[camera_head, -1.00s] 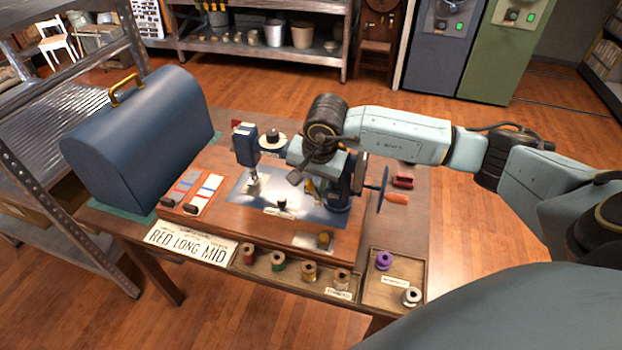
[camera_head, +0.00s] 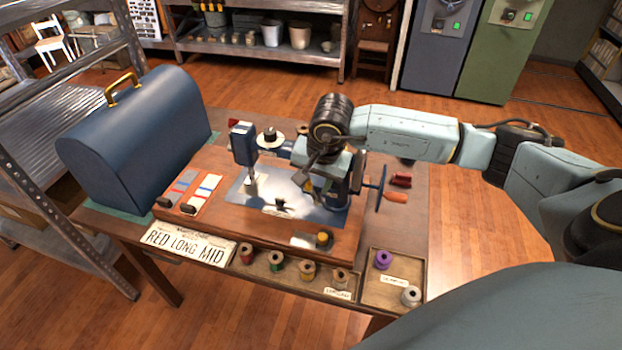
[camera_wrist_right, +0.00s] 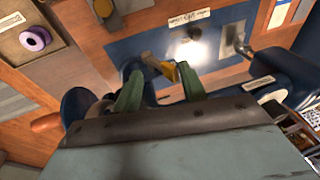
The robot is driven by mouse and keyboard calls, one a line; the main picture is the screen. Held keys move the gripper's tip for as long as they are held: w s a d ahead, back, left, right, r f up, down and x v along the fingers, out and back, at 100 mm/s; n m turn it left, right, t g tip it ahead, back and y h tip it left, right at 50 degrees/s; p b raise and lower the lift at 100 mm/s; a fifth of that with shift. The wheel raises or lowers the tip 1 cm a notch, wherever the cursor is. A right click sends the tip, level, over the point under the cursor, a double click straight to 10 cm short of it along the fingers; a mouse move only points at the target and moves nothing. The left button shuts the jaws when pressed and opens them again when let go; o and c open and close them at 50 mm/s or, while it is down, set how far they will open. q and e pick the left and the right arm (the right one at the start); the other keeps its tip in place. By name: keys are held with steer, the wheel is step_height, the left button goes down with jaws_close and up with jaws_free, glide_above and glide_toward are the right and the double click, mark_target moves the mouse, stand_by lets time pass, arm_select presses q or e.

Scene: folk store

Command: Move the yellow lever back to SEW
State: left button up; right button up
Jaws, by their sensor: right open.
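The blue sewing machine (camera_head: 243,146) stands on a wooden base (camera_head: 200,222). A small yellow lever (camera_wrist_right: 172,72) shows in the right wrist view, low on the machine and between my right fingertips. My right gripper (camera_wrist_right: 161,88) is open around it, and I cannot tell whether a finger touches it. In the head view the right gripper (camera_head: 307,184) hangs over the machine bed and hides most of the lever. A yellow knob (camera_head: 323,237) sits on a metal plate at the base's front. The SEW label cannot be read. My left gripper is not in view.
A handwheel (camera_head: 381,188) with an orange handle stands right of the gripper. A dark blue domed case (camera_head: 140,140) is at the left. Several thread spools and a "RED LONG MID" card (camera_head: 187,243) line the table front. A purple spool (camera_head: 383,259) sits in a tray.

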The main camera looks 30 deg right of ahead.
steer(key=shift+s+d, duration=0.25)
steer(key=shift+s, duration=0.1)
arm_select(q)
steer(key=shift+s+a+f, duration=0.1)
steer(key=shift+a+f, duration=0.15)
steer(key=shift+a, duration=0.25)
arm_select(e)
steer(key=shift+s+d, duration=0.55)
arm_select(q)
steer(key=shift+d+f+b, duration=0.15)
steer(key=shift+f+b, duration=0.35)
steer(key=shift+b, duration=0.25)
arm_select(e)
steer(key=shift+s+d+f, duration=0.3)
steer(key=shift+s+d, duration=0.25)
steer(key=shift+s, duration=0.1)
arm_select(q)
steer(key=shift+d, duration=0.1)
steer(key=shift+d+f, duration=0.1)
arm_select(e)
steer(key=shift+w+a+r, duration=0.15)
steer(key=shift+w+a, duration=0.15)
steer(key=shift+w, duration=0.1)
steer(key=shift+r, duration=0.1)
